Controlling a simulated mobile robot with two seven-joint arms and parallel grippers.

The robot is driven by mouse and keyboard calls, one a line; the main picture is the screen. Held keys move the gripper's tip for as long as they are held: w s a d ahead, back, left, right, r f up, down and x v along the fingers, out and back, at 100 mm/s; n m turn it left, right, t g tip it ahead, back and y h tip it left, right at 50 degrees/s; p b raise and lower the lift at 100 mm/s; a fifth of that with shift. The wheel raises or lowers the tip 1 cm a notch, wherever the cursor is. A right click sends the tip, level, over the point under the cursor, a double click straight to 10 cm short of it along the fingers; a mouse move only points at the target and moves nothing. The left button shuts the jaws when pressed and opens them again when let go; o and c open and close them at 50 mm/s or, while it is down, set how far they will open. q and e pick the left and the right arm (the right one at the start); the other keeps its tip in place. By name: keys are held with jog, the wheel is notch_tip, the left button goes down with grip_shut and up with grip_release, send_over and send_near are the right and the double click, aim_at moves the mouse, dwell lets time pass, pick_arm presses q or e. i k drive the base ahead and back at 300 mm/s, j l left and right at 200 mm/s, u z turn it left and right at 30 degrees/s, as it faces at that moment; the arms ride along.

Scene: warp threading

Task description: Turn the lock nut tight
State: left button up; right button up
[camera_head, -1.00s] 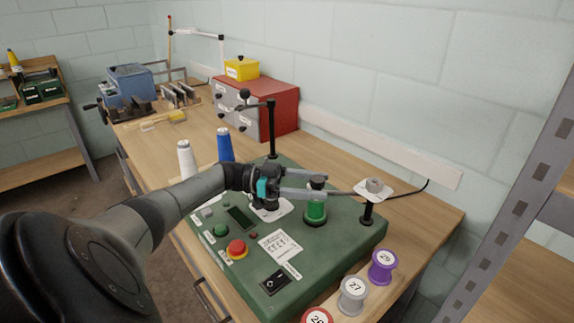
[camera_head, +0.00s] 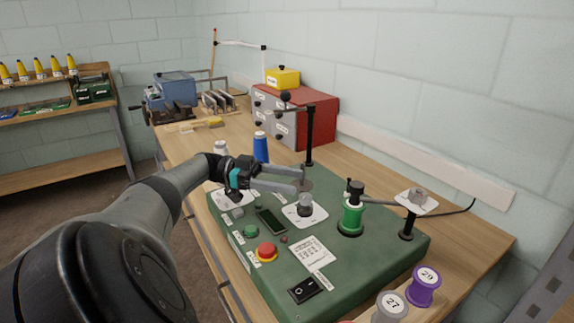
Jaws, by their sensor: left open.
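A black nut-like cap (camera_head: 355,188), which looks like the lock nut, sits on top of the upright green spool (camera_head: 351,215) on the green machine (camera_head: 375,254). Whether it is tight cannot be seen. My left gripper (camera_head: 300,180) is open and empty, with its two grey fingers pointing right. It is to the left of the cap and apart from it. In the picture, its fingertips are just above a grey knob on a white plate (camera_head: 307,212); whether they touch it cannot be told. My right gripper is out of view.
A black post (camera_head: 309,138) rises behind the fingers. A short stand with a white plate (camera_head: 415,205) is right of the spool. A red button (camera_head: 266,250) and a rocker switch are at the machine's front. Numbered spools (camera_head: 424,287) stand at the front right.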

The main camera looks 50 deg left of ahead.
aim_at(417, 196)
jog(key=k, duration=1)
